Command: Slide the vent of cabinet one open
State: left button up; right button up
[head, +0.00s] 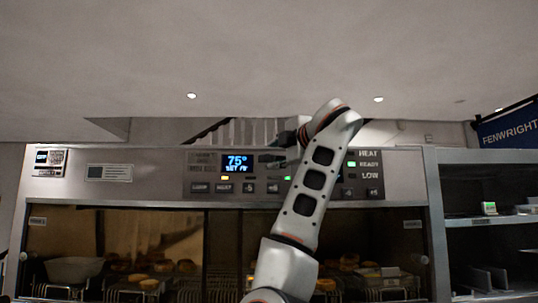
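The heated cabinet (60,190) fills the lower part of the head view, with a metal top panel and glass front. I cannot make out its vent or a number one marking. My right arm rises in front of it and bends left at the top. My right gripper (270,157) is in front of the control panel, just right of the blue display (237,162). Its dark fingers are small and blend with the panel, so I cannot tell if they are open or touching anything. My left gripper is out of view.
Buttons and lit indicators line the control panel (205,176). An open shelf unit (484,247) stands at the right, below a dark blue sign (508,133). Space above the cabinet looks free.

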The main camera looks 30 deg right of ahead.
aim_at(268, 157)
jog(key=w, duration=0.2)
jog(key=shift+w+d+p, duration=0.2)
jog(key=shift+w+p, duration=0.15)
jog(key=shift+w, duration=0.05)
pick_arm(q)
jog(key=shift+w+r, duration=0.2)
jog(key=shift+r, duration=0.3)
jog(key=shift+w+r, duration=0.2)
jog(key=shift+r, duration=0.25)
pick_arm(e)
jog(key=shift+w+d+f, duration=0.1)
jog(key=shift+w+d, duration=0.05)
jog(key=shift+w, duration=0.6)
grip_shut()
jog(key=s+d, duration=0.1)
jog(key=d, duration=0.1)
jog(key=s+d, duration=0.1)
jog(key=shift+s+d, duration=0.15)
jog(key=shift+d, duration=0.25)
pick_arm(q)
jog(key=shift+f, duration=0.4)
pick_arm(e)
jog(key=shift+a, duration=0.1)
